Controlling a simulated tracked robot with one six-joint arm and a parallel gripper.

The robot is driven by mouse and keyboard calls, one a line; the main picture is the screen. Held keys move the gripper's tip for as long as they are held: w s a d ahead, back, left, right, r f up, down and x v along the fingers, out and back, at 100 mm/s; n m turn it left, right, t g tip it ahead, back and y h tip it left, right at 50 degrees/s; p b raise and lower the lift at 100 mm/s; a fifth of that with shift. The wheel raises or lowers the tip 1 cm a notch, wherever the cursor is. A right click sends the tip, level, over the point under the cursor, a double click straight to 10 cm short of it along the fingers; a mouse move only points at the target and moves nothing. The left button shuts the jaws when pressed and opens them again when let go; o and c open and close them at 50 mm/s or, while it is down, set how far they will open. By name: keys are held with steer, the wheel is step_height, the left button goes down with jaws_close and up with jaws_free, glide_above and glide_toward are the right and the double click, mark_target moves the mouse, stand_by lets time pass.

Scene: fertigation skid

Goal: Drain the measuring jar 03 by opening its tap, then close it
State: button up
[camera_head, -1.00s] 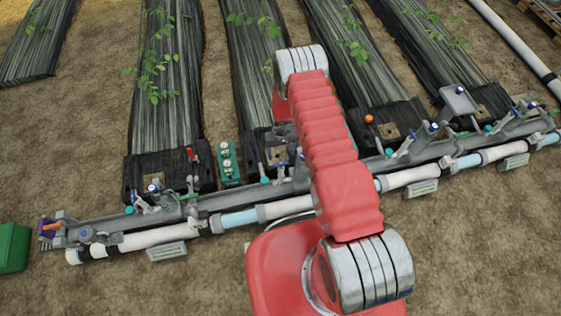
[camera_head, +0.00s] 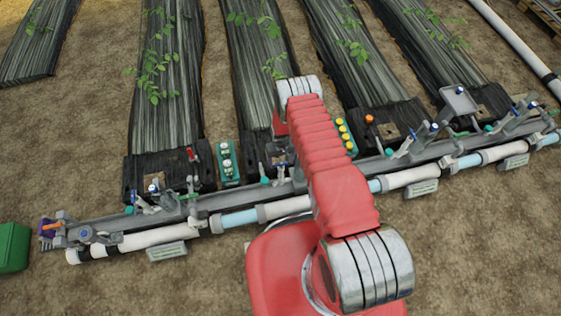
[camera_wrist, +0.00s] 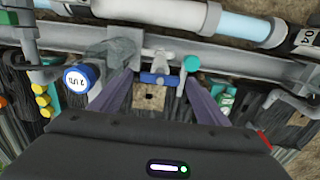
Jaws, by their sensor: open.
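In the wrist view my gripper (camera_wrist: 157,98) is open, its two grey-purple fingers spread apart and empty. A blue tap handle (camera_wrist: 155,79) on a pale fitting shows between them in the picture; I cannot tell its distance from the fingers. A light-blue clear tube (camera_wrist: 243,24) lies in the pipe line beyond. It may be a measuring jar. Similar clear tubes show in the head view, one left of my arm (camera_head: 238,219) and one to the right (camera_head: 468,161). No readable 03 marking shows, so I cannot tell which is jar 03. My arm hides the gripper in the head view.
A round blue-rimmed dial (camera_wrist: 80,79) stands close by the left finger. A box with yellow buttons (camera_head: 345,136) and a green box (camera_head: 228,162) flank my arm. Grey rail (camera_head: 103,223) and several valves run across. Bare soil lies in front.

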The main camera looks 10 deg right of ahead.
steer(key=shift+c, duration=0.5)
steer(key=c, duration=0.9)
steer(key=shift+a, duration=0.15)
steer(key=shift+c, duration=0.2)
